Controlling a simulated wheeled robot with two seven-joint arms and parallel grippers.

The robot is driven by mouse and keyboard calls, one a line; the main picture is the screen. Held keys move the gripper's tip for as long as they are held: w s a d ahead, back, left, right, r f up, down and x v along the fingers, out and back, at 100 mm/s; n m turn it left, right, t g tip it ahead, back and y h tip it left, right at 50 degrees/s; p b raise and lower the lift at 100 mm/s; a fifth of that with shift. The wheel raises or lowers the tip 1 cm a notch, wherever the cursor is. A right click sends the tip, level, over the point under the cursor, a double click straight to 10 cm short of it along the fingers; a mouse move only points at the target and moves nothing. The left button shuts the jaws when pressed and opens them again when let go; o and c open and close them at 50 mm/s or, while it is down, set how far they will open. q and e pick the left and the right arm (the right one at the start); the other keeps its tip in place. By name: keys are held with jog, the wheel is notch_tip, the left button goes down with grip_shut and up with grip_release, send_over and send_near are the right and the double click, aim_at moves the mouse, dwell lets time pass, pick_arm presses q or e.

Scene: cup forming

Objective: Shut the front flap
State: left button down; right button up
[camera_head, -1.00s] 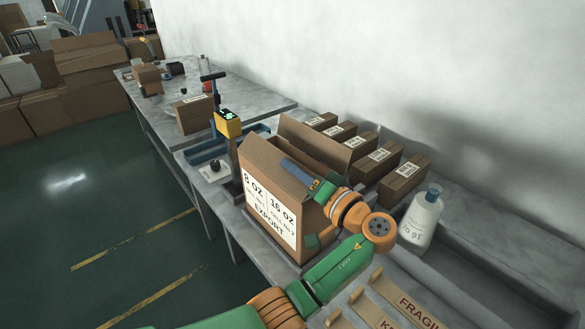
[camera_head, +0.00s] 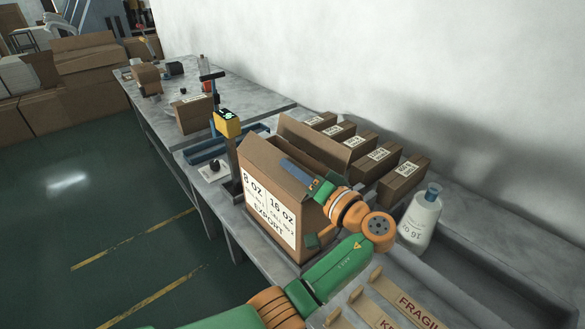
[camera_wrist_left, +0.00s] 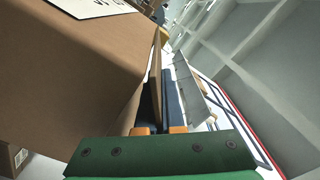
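The open cardboard carton (camera_head: 255,165) stands on the bench, its printed label facing front. A tall flap (camera_head: 315,142) stands up along its far side. My left gripper (camera_head: 296,169) lies at the carton's top edge on the right, its blue fingers reaching over the opening. In the left wrist view, the blue fingers (camera_wrist_left: 168,95) lie beside a brown flap (camera_wrist_left: 154,80) seen edge-on, with the carton wall (camera_wrist_left: 75,75) to the left. I cannot tell whether the fingers touch or grip this flap, or whether it is the front flap. My right gripper is not in view.
Several small labelled boxes (camera_head: 378,160) stand behind the carton. A white bottle (camera_head: 420,215) is to the right. A scanner post with a yellow display (camera_head: 228,124) stands close on the left. Flat FRAGILE cardboard pieces (camera_head: 400,297) lie at the bottom right.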

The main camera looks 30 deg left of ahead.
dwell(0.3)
pick_arm(q)
jog(key=shift+w+d+f+m, duration=0.15)
jog(key=shift+f+m, duration=0.1)
jog(key=shift+m, duration=0.45)
jog(key=c, duration=1)
grip_release()
jog(key=shift+c, duration=0.2)
